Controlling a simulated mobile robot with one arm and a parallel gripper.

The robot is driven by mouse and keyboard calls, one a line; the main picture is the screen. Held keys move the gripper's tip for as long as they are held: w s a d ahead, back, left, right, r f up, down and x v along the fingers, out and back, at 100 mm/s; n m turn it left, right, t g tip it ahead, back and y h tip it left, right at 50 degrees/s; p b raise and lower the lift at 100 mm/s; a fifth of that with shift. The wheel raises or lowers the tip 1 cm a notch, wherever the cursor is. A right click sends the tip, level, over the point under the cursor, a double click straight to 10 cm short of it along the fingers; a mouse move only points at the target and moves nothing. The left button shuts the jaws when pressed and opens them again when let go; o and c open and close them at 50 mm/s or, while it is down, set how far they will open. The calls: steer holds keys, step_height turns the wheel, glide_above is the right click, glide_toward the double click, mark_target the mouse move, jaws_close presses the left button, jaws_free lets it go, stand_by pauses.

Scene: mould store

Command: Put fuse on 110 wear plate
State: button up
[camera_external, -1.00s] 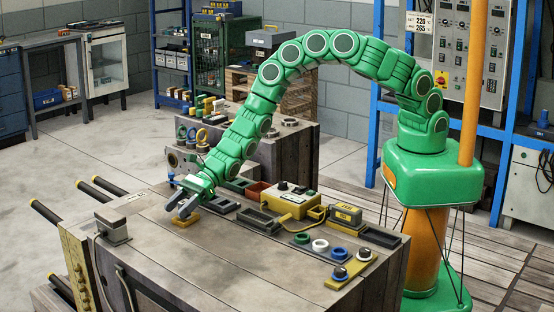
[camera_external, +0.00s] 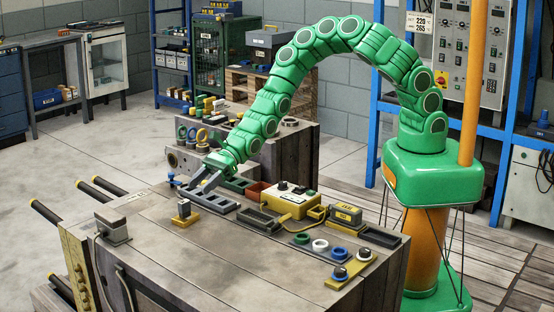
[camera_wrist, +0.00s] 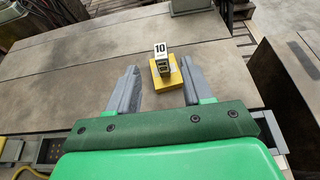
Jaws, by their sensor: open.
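A small dark block with a white face marked "10", which looks like the fuse (camera_external: 184,207), stands upright on a small yellow plate (camera_external: 185,220) on the bench. In the wrist view the fuse (camera_wrist: 162,60) rests on the yellow plate (camera_wrist: 168,78), which I take for the wear plate; its own marking cannot be read. My gripper (camera_external: 202,186) is open and empty, behind and above the plate. In the wrist view the jaws of my gripper (camera_wrist: 158,68) are spread wide, with the fuse seen between and beyond their tips, apart from both.
A dark slotted tray (camera_external: 210,202) lies right of the plate. A yellow box (camera_external: 291,200) with a cable, a second yellow block (camera_external: 345,214) and coloured rings (camera_external: 320,245) stand farther right. A grey block (camera_external: 113,225) is at left. The bench front is clear.

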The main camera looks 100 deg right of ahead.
steer(key=shift+v, duration=0.95)
